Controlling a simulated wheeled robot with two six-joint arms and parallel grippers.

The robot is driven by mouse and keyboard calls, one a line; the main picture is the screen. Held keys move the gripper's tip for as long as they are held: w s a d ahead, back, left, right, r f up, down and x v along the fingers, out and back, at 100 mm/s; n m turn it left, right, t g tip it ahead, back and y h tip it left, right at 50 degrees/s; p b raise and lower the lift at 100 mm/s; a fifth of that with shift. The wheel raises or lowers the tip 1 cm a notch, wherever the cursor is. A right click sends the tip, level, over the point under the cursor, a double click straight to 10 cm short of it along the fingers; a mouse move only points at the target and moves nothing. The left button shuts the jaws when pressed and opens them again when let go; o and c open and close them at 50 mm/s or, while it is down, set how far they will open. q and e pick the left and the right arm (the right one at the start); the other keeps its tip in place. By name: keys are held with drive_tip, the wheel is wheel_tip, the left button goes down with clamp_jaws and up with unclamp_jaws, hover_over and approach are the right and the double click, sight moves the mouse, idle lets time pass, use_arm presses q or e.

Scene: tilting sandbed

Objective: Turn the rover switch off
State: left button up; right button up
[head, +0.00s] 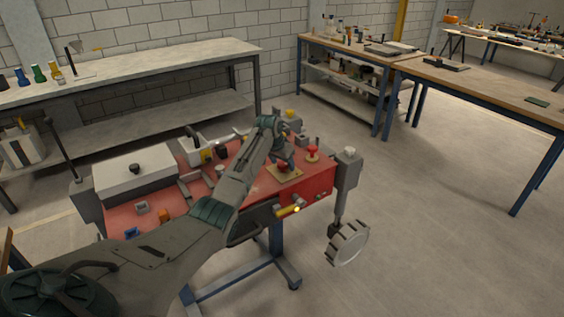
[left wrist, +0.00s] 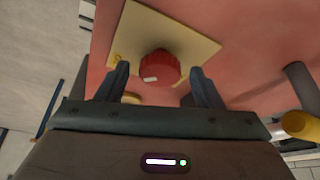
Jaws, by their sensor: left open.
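The red round switch knob (left wrist: 159,68) stands on a square yellow plate (left wrist: 192,38) in the left wrist view. It bears a small white mark on its near side, toward the lower left. In the head view the knob (head: 283,166) and its plate (head: 290,175) sit on the red rover deck (head: 262,186), partly hidden by my gripper. My left gripper (head: 284,157) is just above the knob. In the left wrist view my left gripper (left wrist: 162,86) is open, one finger to each side of the knob; I cannot tell whether they touch it. My right gripper is not seen.
A red mushroom button (head: 312,151) stands right of the plate. A grey post (head: 347,170) with a wheel (head: 347,243) is at the rover's right end. A white box (head: 133,173) covers the left of the deck. Workbenches (head: 340,45) stand behind; the right floor is clear.

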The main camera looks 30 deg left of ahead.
use_arm(q)
drive_tip(key=c, duration=1)
drive_tip(key=shift+o, duration=0.2)
